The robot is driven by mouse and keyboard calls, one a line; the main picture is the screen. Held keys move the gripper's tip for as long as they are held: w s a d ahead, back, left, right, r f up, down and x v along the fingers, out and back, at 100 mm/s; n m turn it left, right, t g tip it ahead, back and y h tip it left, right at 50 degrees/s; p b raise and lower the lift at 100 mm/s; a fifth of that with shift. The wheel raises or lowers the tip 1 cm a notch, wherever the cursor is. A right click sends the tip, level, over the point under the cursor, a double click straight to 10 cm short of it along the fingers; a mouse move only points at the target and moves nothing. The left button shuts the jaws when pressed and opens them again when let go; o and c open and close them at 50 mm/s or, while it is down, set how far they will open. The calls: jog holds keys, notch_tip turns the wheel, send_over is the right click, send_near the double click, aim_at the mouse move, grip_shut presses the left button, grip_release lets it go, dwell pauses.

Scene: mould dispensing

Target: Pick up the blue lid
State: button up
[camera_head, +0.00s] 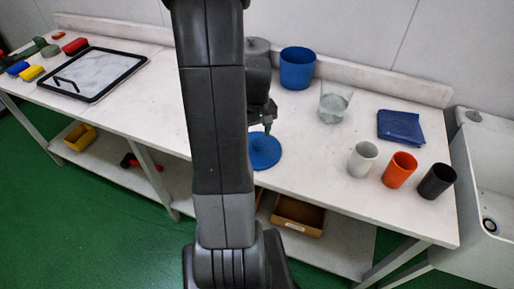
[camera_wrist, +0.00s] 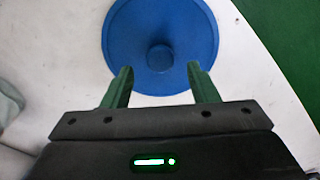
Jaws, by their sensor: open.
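The blue lid (camera_head: 264,152) is a round disc lying flat on the white table near its front edge, partly hidden by my arm in the head view. In the wrist view the lid (camera_wrist: 160,25) shows a raised round knob (camera_wrist: 160,57) at its middle. My gripper (camera_wrist: 158,80) is open, with two green fingers apart. In the wrist view the fingertips overlap the near part of the lid, one on each side just short of the knob. Nothing is between the fingers. In the head view my gripper (camera_head: 268,130) is over the lid, mostly hidden by my arm.
On the white table (camera_head: 310,160), a blue container (camera_head: 297,68) and a clear beaker (camera_head: 334,104) stand behind. A folded blue cloth (camera_head: 400,127) and white (camera_head: 363,158), orange (camera_head: 399,170) and black (camera_head: 436,181) cups are at the right. A black-framed tray (camera_head: 136,57) lies left.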

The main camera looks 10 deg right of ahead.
aim_at(257, 142)
jog(key=shift+s+f, duration=0.15)
jog(key=shift+f, duration=1.65)
jog(key=shift+c, duration=0.4)
jog(key=c, duration=0.9)
jog(key=shift+r, duration=0.1)
jog(key=shift+c, duration=0.2)
